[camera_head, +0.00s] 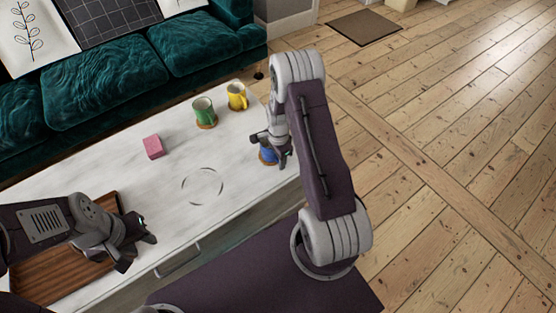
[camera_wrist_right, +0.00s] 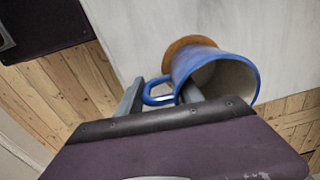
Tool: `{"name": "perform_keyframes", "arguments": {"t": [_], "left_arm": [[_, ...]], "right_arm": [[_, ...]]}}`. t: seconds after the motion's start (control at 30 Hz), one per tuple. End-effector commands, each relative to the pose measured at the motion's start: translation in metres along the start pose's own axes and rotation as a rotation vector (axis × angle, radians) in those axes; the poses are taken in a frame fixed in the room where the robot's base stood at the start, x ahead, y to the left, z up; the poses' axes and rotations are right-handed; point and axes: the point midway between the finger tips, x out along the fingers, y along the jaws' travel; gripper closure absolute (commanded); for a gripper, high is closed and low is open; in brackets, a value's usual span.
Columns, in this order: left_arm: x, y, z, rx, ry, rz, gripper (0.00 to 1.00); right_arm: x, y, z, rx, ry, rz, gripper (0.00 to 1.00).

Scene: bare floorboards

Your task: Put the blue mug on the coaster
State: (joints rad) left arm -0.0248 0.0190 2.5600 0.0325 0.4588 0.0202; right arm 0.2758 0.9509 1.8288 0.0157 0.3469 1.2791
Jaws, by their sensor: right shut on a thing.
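The blue mug (camera_head: 268,156) is at the right end of the white table, mostly hidden by my right gripper (camera_head: 272,147) in the head view. In the right wrist view the mug (camera_wrist_right: 215,75) shows its open rim, and my right gripper (camera_wrist_right: 160,95) is shut on its handle. A brown disc (camera_wrist_right: 188,44) shows at the mug's bottom; I cannot tell whether it is a coaster or part of the mug. A round broken outline (camera_head: 203,186) marks the tabletop's middle, perhaps a pale coaster. My left gripper (camera_head: 138,250) is open and empty above a wooden tray.
A green mug (camera_head: 204,112) with a brown disc beneath and a yellow mug (camera_head: 237,96) stand at the back of the white table (camera_head: 100,170). A pink block (camera_head: 153,147) lies left of them. The brown tray (camera_head: 60,280) is at the left. A teal sofa (camera_head: 150,65) stands behind.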

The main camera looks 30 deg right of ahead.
Motion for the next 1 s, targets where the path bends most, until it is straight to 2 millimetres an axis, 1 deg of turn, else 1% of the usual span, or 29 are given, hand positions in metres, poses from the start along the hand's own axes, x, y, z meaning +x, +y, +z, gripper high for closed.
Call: {"name": "perform_keyframes", "arguments": {"t": [0.13, 0.23, 0.27, 0.3, 0.33, 0.6, 0.67, 0.77, 0.9, 1.0], "left_arm": [[-0.001, 0.0, 0.0, 0.0, 0.0, 0.0, 0.64], [0.001, 0.0, 0.0, 0.0, 0.0, 0.0, 0.64], [0.001, 0.0, 0.0, 0.0, 0.0, 0.0, 0.64], [0.0, 0.0, 0.0, 0.0, 0.0, 0.0, 0.64], [0.0, 0.0, 0.0, 0.0, 0.0, 0.0, 0.64], [0.0, 0.0, 0.0, 0.0, 0.0, 0.0, 0.64], [-0.002, 0.0, 0.0, 0.0, 0.0, 0.0, 0.64], [-0.009, 0.0, -0.001, 0.0, 0.0, 0.0, 0.64], [-0.023, 0.0, -0.002, 0.0, 0.0, 0.0, 0.64], [-0.031, 0.001, -0.003, 0.0, 0.0, 0.0, 0.64]], "right_arm": [[-0.002, -0.001, 0.0, 0.0, 0.001, -0.002, 1.0], [0.001, -0.001, 0.0, 0.0, 0.001, -0.002, 1.0], [0.002, 0.0, 0.0, 0.0, 0.0, -0.001, 0.54], [0.001, 0.0, 0.0, 0.0, 0.0, -0.001, 0.43], [0.001, 0.0, 0.0, 0.0, 0.0, -0.001, 0.35], [0.001, 0.0, 0.0, 0.0, 0.0, -0.001, 0.35], [-0.003, 0.0, 0.0, 0.0, 0.0, -0.001, 0.35], [-0.018, -0.001, 0.0, 0.0, 0.001, -0.002, 0.35], [-0.057, -0.002, -0.001, 0.0, 0.002, -0.006, 0.35], [-0.082, -0.001, -0.001, 0.0, 0.001, -0.004, 0.35]]}}
